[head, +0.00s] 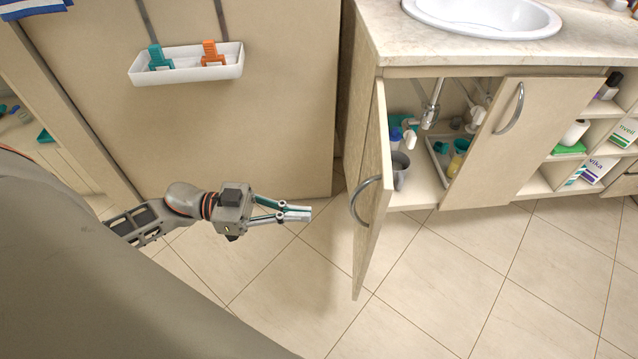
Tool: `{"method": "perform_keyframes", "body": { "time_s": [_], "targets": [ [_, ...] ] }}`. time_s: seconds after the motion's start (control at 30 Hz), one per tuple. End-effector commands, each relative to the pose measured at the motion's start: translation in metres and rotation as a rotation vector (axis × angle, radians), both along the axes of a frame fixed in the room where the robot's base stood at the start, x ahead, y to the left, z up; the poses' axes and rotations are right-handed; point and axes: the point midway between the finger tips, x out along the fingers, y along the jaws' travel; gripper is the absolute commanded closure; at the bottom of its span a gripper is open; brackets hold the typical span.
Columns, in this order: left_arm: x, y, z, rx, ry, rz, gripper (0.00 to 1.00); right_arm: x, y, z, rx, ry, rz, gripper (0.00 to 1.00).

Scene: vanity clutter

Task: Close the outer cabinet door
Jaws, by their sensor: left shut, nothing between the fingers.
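The outer cabinet door (369,205) of the vanity stands wide open on the left side of the cabinet, seen nearly edge-on. Its curved metal handle (355,203) faces left, toward my arm. My left gripper (308,212) is shut and empty, to the left of the door and apart from it, at about the handle's height in the picture. The second cabinet door (518,140) to the right also has a metal handle and appears ajar. My right gripper is not in view.
Inside the cabinet are a grey mug (400,170), bottles and a sink pipe (432,105). Open shelves (610,108) with boxes stand at right. A beige panel (270,130) with a white hanging tray (188,75) is behind my gripper. The tiled floor before the cabinet is clear.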

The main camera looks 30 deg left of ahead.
Motion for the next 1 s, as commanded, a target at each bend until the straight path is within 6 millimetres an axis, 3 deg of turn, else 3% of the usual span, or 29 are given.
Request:
{"method": "perform_keyframes", "body": {
  "time_s": [0.5,0.73,1.0],
  "targets": [
    [0.04,-0.089,0.0,-0.004,-0.003,0.001,1.0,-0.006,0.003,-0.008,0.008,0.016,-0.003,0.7],
    [0.048,-0.109,0.0,-0.002,-0.002,0.001,1.0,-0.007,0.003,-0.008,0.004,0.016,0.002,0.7],
    [0.05,-0.112,0.0,-0.001,-0.001,0.002,1.0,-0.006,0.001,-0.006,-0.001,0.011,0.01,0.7]
  ]
}}
